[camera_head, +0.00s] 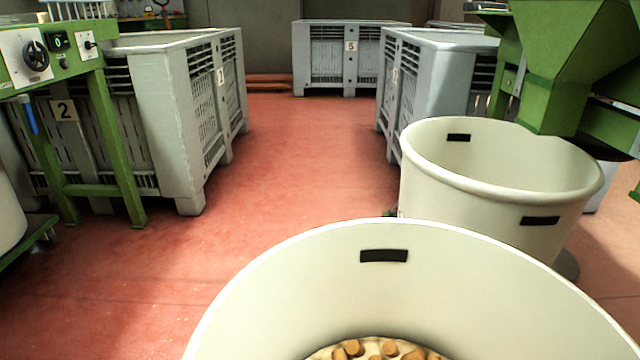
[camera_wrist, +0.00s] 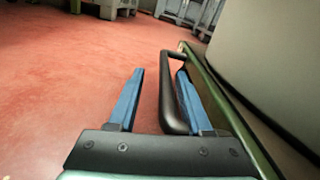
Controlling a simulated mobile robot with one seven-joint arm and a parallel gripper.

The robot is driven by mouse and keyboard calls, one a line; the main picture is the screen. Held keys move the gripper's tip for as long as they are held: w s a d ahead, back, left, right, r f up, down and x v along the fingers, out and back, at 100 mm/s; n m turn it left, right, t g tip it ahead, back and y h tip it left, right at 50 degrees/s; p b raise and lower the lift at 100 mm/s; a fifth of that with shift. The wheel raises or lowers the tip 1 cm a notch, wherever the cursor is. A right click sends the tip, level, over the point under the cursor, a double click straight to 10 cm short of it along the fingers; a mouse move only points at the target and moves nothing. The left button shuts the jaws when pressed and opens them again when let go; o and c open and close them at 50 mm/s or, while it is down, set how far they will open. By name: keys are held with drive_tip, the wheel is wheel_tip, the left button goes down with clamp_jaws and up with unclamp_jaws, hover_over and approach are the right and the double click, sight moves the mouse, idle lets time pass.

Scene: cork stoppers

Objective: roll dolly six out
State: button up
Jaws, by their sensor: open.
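In the wrist view my gripper (camera_wrist: 160,71) is open, with two blue fingers. A black handle (camera_wrist: 172,95) on a green frame (camera_wrist: 222,105) runs between the fingers, close to the right one. The right finger lies between the handle and the green frame; the left finger is over the red floor. Whether a finger touches the handle I cannot tell. A pale tub wall (camera_wrist: 262,50) rises beside the frame. In the head view a big cream tub (camera_head: 290,270) with corks (camera_head: 388,348) inside fills the front. My gripper and any number six are not visible.
A second cream tub (camera_head: 500,190) stands under a green hopper (camera_head: 570,60) at right. Grey crates stand at left (camera_head: 165,110), back (camera_head: 320,60) and right (camera_head: 440,80). A green control stand (camera_head: 120,140) is at left. The red floor (camera_head: 290,150) between is clear.

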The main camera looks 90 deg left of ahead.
drive_tip(key=shift+d, duration=0.1)
drive_tip(key=s+d, duration=0.1)
drive_tip(key=d, duration=1.1)
drive_tip(key=shift+d, duration=0.35)
